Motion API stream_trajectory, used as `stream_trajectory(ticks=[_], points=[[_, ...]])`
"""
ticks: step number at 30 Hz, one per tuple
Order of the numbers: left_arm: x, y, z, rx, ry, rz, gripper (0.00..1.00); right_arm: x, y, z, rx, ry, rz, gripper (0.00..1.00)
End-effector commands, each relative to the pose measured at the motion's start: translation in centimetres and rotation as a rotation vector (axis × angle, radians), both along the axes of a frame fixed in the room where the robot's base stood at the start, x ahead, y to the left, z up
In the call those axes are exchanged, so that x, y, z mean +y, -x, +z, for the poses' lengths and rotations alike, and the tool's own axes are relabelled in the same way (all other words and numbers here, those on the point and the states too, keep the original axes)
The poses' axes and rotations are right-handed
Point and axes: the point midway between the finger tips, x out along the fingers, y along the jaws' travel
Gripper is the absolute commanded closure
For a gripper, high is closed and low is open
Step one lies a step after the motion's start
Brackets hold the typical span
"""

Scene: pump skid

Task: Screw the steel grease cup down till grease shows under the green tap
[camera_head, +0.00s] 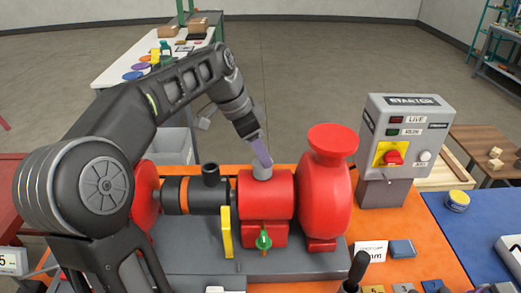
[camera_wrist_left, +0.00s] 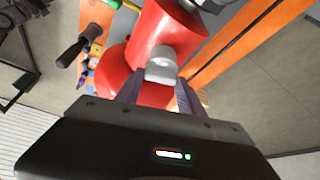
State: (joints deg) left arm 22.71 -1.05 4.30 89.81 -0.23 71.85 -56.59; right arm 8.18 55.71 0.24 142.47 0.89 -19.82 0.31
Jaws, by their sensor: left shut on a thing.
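The steel grease cup (camera_head: 262,171) sits on top of the red bearing housing (camera_head: 268,194) of the pump. My left gripper (camera_head: 263,160) comes down from above and is shut on the cup. In the left wrist view the grey cup (camera_wrist_left: 161,66) shows between the tips of the two fingers (camera_wrist_left: 158,84). The green tap (camera_head: 264,240) is on the front of the housing, low down. I can make out no grease under it at this size. My right gripper is not in view.
The red pump casing (camera_head: 325,190) stands close to the right of the cup. A black coupling piece with an upright stub (camera_head: 210,174) and a yellow lever (camera_head: 226,232) are to the left. The starter box (camera_head: 401,130) stands at the right. A black handle (camera_head: 356,270) rises at the front.

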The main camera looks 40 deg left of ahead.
Motion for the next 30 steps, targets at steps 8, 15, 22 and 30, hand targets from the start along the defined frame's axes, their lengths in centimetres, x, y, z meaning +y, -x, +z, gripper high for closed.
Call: stream_trajectory(ticks=[8,15,22,30], points=[[0.10,-0.08,0.10,-0.002,-0.001,-0.114,0.95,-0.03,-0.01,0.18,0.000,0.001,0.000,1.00],[0.11,-0.10,0.12,-0.003,-0.002,-0.136,0.95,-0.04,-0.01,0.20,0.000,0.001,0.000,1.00],[0.12,-0.09,0.11,-0.003,-0.003,-0.136,0.95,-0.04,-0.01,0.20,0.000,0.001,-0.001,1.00],[0.10,-0.07,0.06,-0.001,-0.002,-0.136,0.35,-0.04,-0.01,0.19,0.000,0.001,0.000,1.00]])
